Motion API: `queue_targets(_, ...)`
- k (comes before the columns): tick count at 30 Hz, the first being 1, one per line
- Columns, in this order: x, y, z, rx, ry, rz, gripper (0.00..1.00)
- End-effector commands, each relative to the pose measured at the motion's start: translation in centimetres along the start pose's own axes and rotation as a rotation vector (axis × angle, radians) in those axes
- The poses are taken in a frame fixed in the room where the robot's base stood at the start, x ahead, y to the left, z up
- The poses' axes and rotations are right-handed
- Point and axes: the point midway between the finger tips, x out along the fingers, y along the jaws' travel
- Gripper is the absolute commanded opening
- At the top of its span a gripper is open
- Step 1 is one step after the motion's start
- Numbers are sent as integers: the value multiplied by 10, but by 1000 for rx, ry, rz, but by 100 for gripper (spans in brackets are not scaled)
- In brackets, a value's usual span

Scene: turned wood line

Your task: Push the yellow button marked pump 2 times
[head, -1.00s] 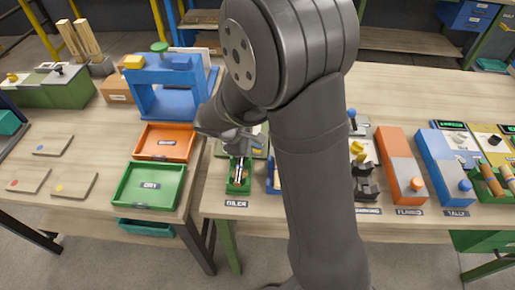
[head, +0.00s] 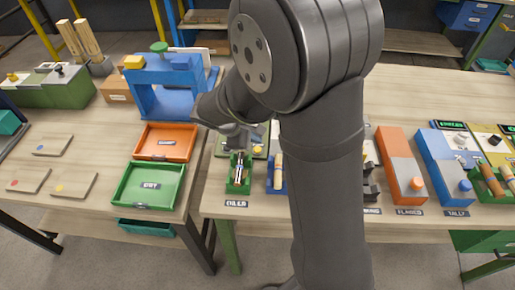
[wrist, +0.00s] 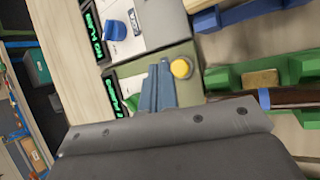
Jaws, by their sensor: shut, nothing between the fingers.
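The yellow button (wrist: 181,68) is a round cap on a grey-green panel (wrist: 184,52) in the wrist view. It also shows in the head view (head: 258,150), beside my gripper (head: 246,135). My gripper's closed blue-grey fingers (wrist: 160,70) are shut and empty. In the wrist view their tips lie just left of the button; I cannot tell their height above the panel. No pump marking is readable in these frames. The fingers and gripper body hide part of the panel.
A neighbouring panel with a blue knob (wrist: 117,32) and a lit display stands close by. A green holder (head: 238,178) labelled oiler is in front. Green (head: 150,206) and orange (head: 163,157) trays and a blue press frame (head: 165,75) stand left.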

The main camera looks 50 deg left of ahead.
Motion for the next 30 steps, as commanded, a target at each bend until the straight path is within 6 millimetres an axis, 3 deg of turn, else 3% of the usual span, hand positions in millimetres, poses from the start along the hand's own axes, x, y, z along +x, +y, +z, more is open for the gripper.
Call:
queue_targets(11, -28, 15, 15, 1, 1, 1, 0)
queue_targets(30, -29, 15, 16, -1, 0, 0, 0)
